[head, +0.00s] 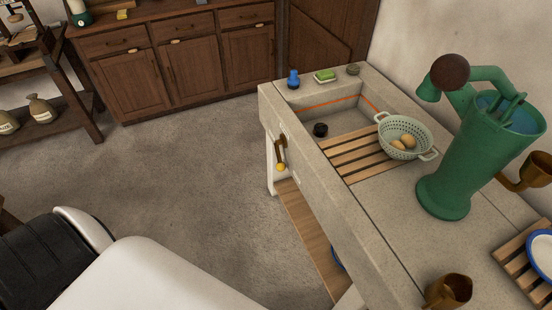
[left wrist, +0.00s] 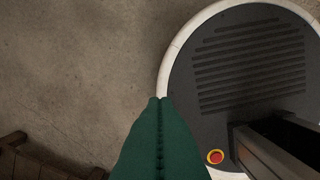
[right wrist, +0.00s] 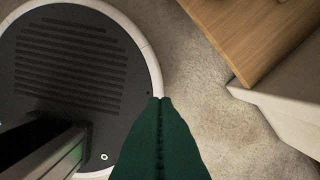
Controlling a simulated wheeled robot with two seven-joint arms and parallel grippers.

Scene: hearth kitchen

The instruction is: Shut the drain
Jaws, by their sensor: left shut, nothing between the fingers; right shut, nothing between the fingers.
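The stone sink basin (head: 345,118) is set in the far end of the counter in the head view. A dark round piece (head: 320,129) is in the basin near its front wall; I cannot tell whether it is a plug or the drain itself. On the counter's front face hangs a brown lever (head: 281,146) with a yellow ball (head: 281,167) below it. My left gripper (left wrist: 160,99) is shut and empty over the floor beside my base. My right gripper (right wrist: 160,99) is shut and empty over the floor, near a wooden shelf. Neither gripper shows in the head view.
A green pump (head: 457,165) and a brown cup (head: 450,289) stand nearer. A blue bottle (head: 294,79) and green soap (head: 324,75) sit behind. The floor (head: 190,170) left of the counter is clear.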

